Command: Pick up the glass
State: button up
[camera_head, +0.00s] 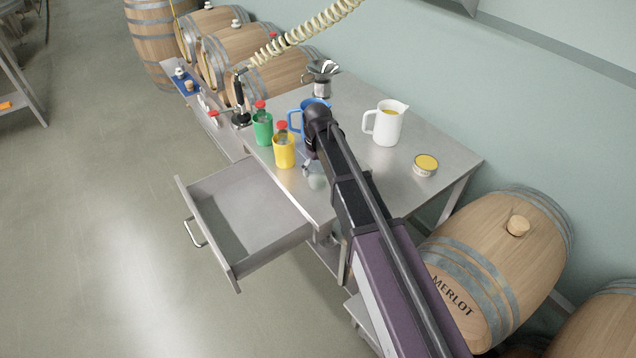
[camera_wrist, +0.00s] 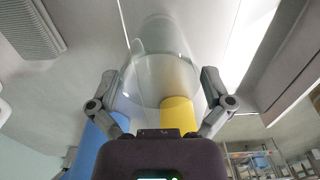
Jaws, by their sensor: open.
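The clear glass (camera_head: 317,181) stands on the steel table near its front edge, partly hidden by my arm. In the wrist view the glass (camera_wrist: 160,70) is large and see-through, lying between my two fingers in the picture. My gripper (camera_wrist: 158,76) is open, with one finger at each side of the glass and no clear contact. In the head view my gripper (camera_head: 308,165) is mostly hidden behind my arm, close to the glass.
A yellow cup (camera_head: 284,151) stands close to the glass, with a green cup (camera_head: 262,129) and a blue jug (camera_head: 294,121) beyond. A white jug (camera_head: 387,127) and a small yellow-topped tin (camera_head: 424,166) stand to the right. An open drawer (camera_head: 238,262) juts out in front.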

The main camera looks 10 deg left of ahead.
jog(key=shift+f+b, duration=0.85)
jog(key=shift+f, duration=0.3)
jog(key=c, duration=1)
